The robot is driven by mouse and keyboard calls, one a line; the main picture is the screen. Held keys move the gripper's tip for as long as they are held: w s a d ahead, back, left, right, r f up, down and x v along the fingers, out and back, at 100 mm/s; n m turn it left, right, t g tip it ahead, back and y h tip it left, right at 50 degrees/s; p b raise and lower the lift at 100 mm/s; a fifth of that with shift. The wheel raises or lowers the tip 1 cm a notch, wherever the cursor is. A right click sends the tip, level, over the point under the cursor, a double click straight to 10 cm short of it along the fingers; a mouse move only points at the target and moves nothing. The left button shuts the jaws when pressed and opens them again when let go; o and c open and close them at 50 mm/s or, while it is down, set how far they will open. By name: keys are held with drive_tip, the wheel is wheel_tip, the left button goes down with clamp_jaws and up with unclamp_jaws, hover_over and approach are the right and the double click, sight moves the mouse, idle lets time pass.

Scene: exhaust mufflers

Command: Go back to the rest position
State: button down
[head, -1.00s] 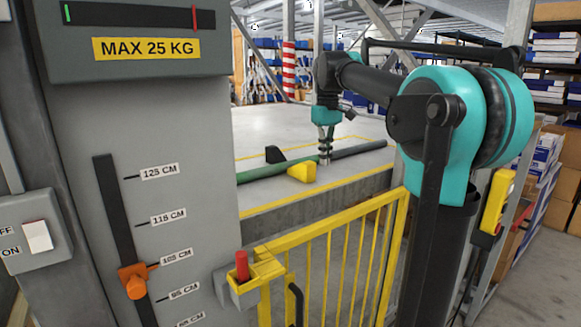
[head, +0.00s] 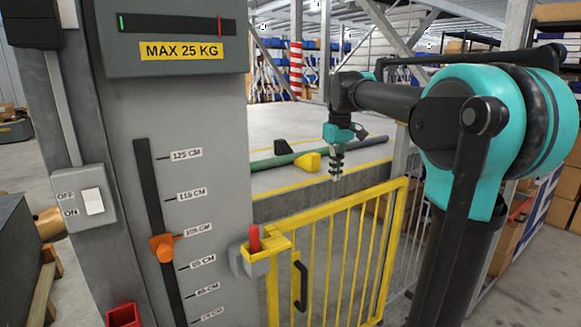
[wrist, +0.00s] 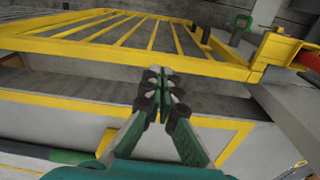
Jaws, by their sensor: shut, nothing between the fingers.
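The yellow gate (head: 345,212) stands closed to the left of my arm and also shows in the wrist view (wrist: 140,45). A green and grey pipe (head: 300,156) lies on the raised floor behind, beside a yellow wedge (head: 308,162) and a black wedge (head: 282,147). My gripper is apart from the pipe.
A grey column (head: 225,110) with a height scale and an orange slider (head: 163,248) stands at left. A switch box (head: 84,200) is fixed beside it. A red-handled latch (head: 254,240) sits at the gate's left end. Cardboard boxes (head: 562,205) stand at right.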

drive_tip(key=s+d+f+m+t, duration=0.1)
drive_tip(key=s+d+f+m, duration=0.1)
drive_tip(key=s+f, duration=0.9)
drive_tip(key=s+d+f+m+t, duration=0.2)
drive_tip(key=s+f, duration=0.9)
drive_tip(key=f, duration=0.8)
drive_tip(key=shift+s+d+f+m+t, duration=0.35)
drive_tip(key=shift+d+m, duration=0.4)
drive_tip(key=shift+m, duration=0.25)
